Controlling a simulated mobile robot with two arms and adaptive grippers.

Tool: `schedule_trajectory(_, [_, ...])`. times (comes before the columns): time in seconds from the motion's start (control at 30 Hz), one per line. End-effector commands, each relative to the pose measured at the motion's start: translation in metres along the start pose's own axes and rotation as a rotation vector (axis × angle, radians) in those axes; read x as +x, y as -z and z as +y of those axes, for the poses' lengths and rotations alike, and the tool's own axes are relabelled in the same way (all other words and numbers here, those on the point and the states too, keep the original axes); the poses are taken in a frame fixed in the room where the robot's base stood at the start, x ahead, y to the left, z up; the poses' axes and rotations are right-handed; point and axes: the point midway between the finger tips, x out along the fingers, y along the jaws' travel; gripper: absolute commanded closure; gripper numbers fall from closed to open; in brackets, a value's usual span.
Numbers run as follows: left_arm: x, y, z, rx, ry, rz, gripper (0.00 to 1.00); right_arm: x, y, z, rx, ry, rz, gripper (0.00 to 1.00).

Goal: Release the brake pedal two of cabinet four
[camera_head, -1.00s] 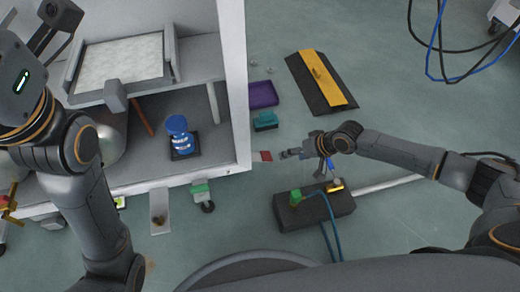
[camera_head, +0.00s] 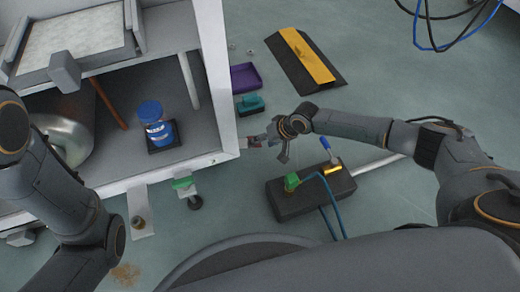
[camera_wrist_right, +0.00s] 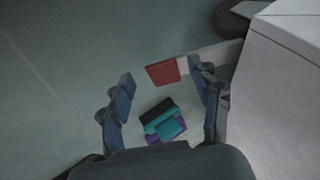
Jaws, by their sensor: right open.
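The cabinet (camera_head: 222,105) stands at the left in the head view. A red brake pedal (camera_wrist_right: 162,72) on a pale bracket sticks out near its lower corner. In the head view this pedal (camera_head: 252,142) is small and partly covered by my right gripper (camera_head: 272,149). A green pedal (camera_head: 183,184) sits at a caster farther left. My left gripper is outside the view.
A black box (camera_head: 300,198) with a green knob and blue hose lies below my right gripper. A teal object (camera_head: 250,104), a purple tray (camera_head: 245,77) and a black-and-yellow ramp (camera_head: 305,58) lie on the floor beyond. A blue bottle (camera_head: 157,128) stands inside the cabinet.

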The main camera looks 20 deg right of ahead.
Motion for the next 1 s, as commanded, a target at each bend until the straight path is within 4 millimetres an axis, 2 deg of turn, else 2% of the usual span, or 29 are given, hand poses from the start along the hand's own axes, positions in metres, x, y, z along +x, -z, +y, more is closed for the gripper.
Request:
schedule_trajectory(0.03, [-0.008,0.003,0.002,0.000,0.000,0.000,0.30,0.009,-0.001,0.001,-0.001,0.001,0.000,0.37])
schedule_trajectory(0.17, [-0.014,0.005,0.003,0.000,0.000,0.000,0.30,0.017,0.000,0.001,-0.001,0.000,0.001,0.37])
schedule_trajectory(0.53, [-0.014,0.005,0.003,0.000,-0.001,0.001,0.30,0.019,0.000,0.000,0.000,0.000,0.000,0.37])
schedule_trajectory(0.57, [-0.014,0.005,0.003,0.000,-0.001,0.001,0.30,0.019,0.000,0.000,0.000,0.000,0.000,0.41])
schedule_trajectory(0.83, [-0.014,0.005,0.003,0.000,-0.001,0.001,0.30,0.019,0.000,0.000,0.000,-0.001,0.000,0.96])
schedule_trajectory(0.87, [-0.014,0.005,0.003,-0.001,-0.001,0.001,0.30,0.019,0.000,0.000,-0.001,-0.001,0.000,1.00])
schedule_trajectory(1.0, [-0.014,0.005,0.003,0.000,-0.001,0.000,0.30,0.019,0.000,0.000,-0.001,-0.001,-0.001,1.00])
